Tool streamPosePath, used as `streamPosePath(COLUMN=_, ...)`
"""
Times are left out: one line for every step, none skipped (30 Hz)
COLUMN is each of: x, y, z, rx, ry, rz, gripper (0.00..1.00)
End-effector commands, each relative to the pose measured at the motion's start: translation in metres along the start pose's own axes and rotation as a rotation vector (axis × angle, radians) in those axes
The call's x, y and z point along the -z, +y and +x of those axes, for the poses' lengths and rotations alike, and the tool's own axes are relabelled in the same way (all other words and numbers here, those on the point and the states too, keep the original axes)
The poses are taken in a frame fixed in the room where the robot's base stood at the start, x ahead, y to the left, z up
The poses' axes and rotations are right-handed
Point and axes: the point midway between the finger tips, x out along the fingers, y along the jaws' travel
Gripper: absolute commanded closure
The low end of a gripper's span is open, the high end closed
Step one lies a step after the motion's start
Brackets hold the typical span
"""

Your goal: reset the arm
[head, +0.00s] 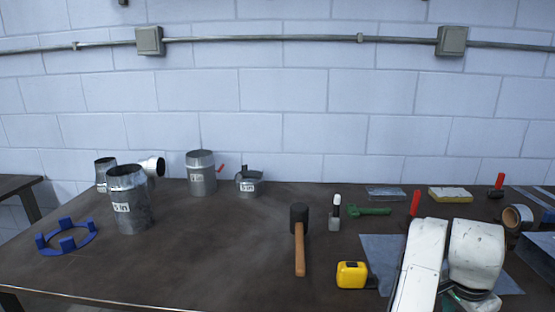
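My white arm (424,262) rises from the bottom edge at the lower right, over the right part of the workbench. Its far links (476,254) fold back down toward the bottom edge. The fingers of my gripper do not show, so I see neither their opening nor anything held. The arm hides part of a grey metal sheet (380,250) lying on the dark workbench (200,260).
Near the arm are a yellow tape measure (351,275), a mallet (300,235), a red-handled tool (414,205) and a tape roll (517,218). Metal duct pieces (130,205) and a blue ring (66,238) stand left. The bench's centre-left is clear.

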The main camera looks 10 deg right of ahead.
Motion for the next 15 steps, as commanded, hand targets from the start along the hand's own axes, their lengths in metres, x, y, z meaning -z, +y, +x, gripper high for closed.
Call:
streamPosePath(x=0.003, y=0.011, z=0.011, rx=-0.004, ry=0.036, rz=-0.058, gripper=0.49)
streamPosePath(x=0.003, y=0.016, z=0.017, rx=-0.001, ry=0.054, rz=-0.098, gripper=0.49)
streamPosePath(x=0.003, y=0.022, z=0.023, rx=0.003, ry=0.076, rz=-0.153, gripper=0.49)
streamPosePath(x=0.002, y=0.027, z=0.028, rx=0.006, ry=0.089, rz=-0.195, gripper=0.49)
streamPosePath(x=0.0, y=0.031, z=0.033, rx=0.009, ry=0.102, rz=-0.241, gripper=0.49)
streamPosePath(x=-0.003, y=0.037, z=0.04, rx=0.012, ry=0.118, rz=-0.301, gripper=0.49)
streamPosePath(x=-0.006, y=0.042, z=0.045, rx=0.014, ry=0.127, rz=-0.346, gripper=0.49)
streamPosePath(x=-0.009, y=0.047, z=0.05, rx=0.016, ry=0.136, rz=-0.393, gripper=0.49)
streamPosePath(x=-0.014, y=0.054, z=0.057, rx=0.018, ry=0.143, rz=-0.457, gripper=0.49)
streamPosePath(x=-0.019, y=0.059, z=0.062, rx=0.02, ry=0.146, rz=-0.505, gripper=0.49)
streamPosePath(x=-0.024, y=0.064, z=0.067, rx=0.024, ry=0.148, rz=-0.553, gripper=0.49)
streamPosePath(x=-0.032, y=0.072, z=0.074, rx=0.028, ry=0.149, rz=-0.619, gripper=0.49)
streamPosePath(x=-0.038, y=0.078, z=0.08, rx=0.03, ry=0.147, rz=-0.67, gripper=0.49)
streamPosePath(x=-0.045, y=0.084, z=0.084, rx=0.033, ry=0.143, rz=-0.718, gripper=0.49)
streamPosePath(x=-0.055, y=0.093, z=0.091, rx=0.039, ry=0.135, rz=-0.785, gripper=0.49)
